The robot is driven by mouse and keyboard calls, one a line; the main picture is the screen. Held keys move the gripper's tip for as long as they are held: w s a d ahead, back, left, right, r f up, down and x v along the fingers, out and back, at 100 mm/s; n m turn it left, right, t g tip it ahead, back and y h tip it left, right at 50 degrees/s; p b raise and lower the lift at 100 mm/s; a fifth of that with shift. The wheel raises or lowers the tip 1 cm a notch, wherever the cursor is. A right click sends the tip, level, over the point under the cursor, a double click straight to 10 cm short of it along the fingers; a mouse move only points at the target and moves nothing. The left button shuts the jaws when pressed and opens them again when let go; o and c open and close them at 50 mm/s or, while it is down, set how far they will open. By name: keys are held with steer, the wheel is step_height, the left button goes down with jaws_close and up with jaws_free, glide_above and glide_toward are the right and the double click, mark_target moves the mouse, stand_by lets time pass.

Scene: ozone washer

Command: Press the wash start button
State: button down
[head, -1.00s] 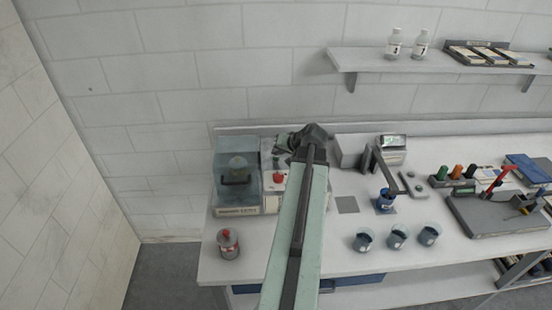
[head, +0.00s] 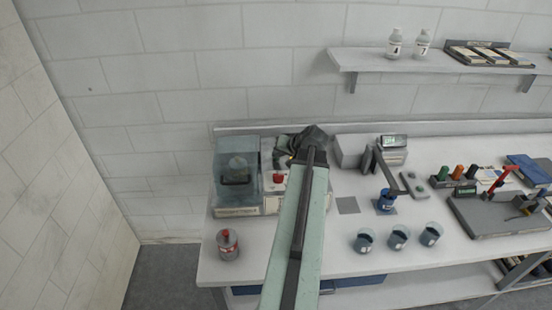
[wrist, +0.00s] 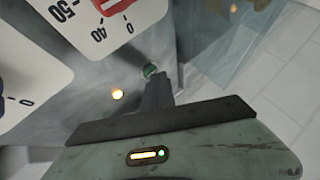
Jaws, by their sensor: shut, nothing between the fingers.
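The ozone washer (head: 237,178) stands at the left end of the bench, with a clear bluish cover and a pale control section beside it. In the wrist view its grey panel fills the upper part. In the head view my gripper (head: 291,150) is over the control section, mostly hidden by my own wrist.
A red knob (head: 280,178) is on the control section. A red-capped bottle (head: 228,245) stands in front. Several beakers (head: 398,237) stand to the right. A shelf (head: 440,65) hangs above.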

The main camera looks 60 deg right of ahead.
mark_target(278, 160)
steer(key=shift+r+p, duration=0.9)
step_height(278, 160, up, 5)
steer(key=p, duration=0.5)
stand_by(0.6)
